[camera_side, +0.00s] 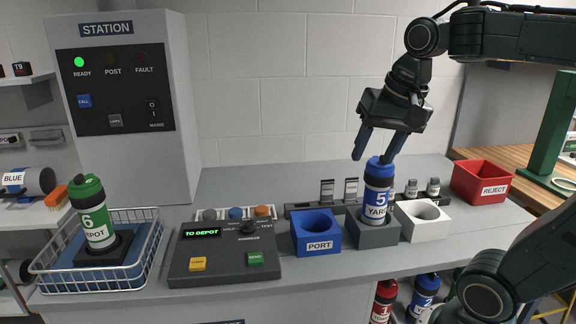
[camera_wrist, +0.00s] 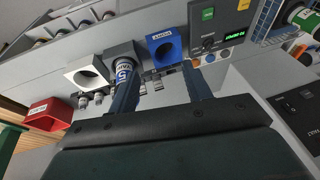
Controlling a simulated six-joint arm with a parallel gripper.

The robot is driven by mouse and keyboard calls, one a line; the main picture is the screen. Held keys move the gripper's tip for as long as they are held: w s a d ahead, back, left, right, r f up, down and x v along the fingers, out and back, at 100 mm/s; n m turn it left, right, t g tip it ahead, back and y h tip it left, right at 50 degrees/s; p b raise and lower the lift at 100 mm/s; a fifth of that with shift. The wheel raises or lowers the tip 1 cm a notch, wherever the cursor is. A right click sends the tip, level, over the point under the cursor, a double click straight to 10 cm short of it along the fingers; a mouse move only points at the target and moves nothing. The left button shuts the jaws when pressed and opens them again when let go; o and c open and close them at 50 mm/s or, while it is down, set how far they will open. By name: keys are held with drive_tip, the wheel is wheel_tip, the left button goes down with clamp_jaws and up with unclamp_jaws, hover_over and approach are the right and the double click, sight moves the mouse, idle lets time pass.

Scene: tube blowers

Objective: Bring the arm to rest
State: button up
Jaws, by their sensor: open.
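A blue PORT block (camera_side: 316,233), a white holder (camera_side: 422,218) and a red REJECT bin (camera_side: 481,182) stand nearby. A control box (camera_side: 224,262) reads TO DEPOT. A wire basket (camera_side: 98,285) holds a green canister (camera_side: 93,213). The STATION panel (camera_side: 115,90) shows a green READY light.

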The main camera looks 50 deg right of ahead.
drive_tip(key=s+a+f+n+t+y, duration=0.1)
drive_tip(key=s+a+f+n+t, duration=0.1)
drive_tip(key=s+a+f+n, duration=0.3)
drive_tip(key=shift+s+a+f+n, duration=0.3)
drive_tip(key=shift+a+f+n, duration=0.3)
drive_tip(key=shift+n, duration=1.4)
drive_tip(key=shift+d, duration=0.1)
